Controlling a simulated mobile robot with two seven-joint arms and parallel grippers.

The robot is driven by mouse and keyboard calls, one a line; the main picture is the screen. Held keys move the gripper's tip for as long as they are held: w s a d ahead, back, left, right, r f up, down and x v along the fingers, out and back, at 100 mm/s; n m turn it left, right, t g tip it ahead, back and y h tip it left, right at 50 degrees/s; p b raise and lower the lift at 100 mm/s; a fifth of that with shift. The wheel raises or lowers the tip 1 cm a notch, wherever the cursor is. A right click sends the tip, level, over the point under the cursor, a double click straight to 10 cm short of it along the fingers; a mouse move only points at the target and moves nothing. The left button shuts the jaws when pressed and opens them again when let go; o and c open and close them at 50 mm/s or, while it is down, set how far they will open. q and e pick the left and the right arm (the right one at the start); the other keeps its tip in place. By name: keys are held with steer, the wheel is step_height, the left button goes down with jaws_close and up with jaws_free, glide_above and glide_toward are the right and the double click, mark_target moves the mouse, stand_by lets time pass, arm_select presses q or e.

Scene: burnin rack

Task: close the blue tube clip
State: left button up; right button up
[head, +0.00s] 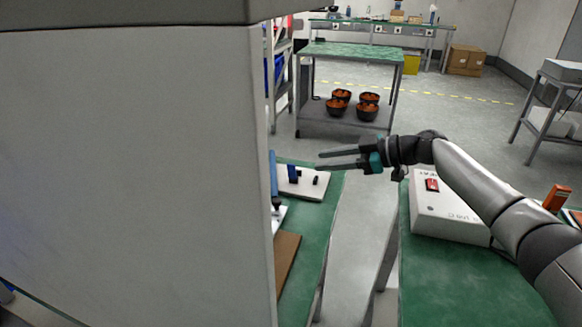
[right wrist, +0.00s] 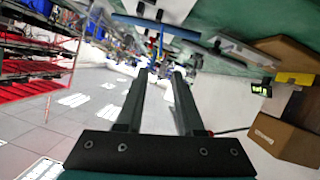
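A small blue upright piece (head: 293,173), which looks like the tube clip, stands on a white plate (head: 305,190) on the green bench at the centre of the head view. A small dark piece is beside it. Whether the clip is open or closed is too small to tell. My right gripper (head: 318,160) reaches in from the right, above and to the right of the plate, apart from the clip. In the right wrist view its two fingers (right wrist: 160,75) are spread with nothing between them. My left gripper is not in view.
A large grey panel (head: 130,170) blocks the left half of the head view. A white box with a red switch (head: 432,185) stands on the right green bench. A cart (head: 345,50) holding several dark bowls stands behind. A floor gap separates the benches.

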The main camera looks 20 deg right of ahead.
mark_target(291, 165)
steer(key=b+x, duration=0.1)
steer(key=x, duration=0.7)
steer(key=shift+w+a+f, duration=0.1)
steer(key=shift+w+a, duration=0.05)
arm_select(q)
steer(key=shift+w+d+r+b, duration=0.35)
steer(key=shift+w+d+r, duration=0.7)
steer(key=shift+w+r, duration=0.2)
arm_select(e)
steer(key=shift+x, duration=0.75)
steer(key=shift+c, duration=0.3)
jaws_close()
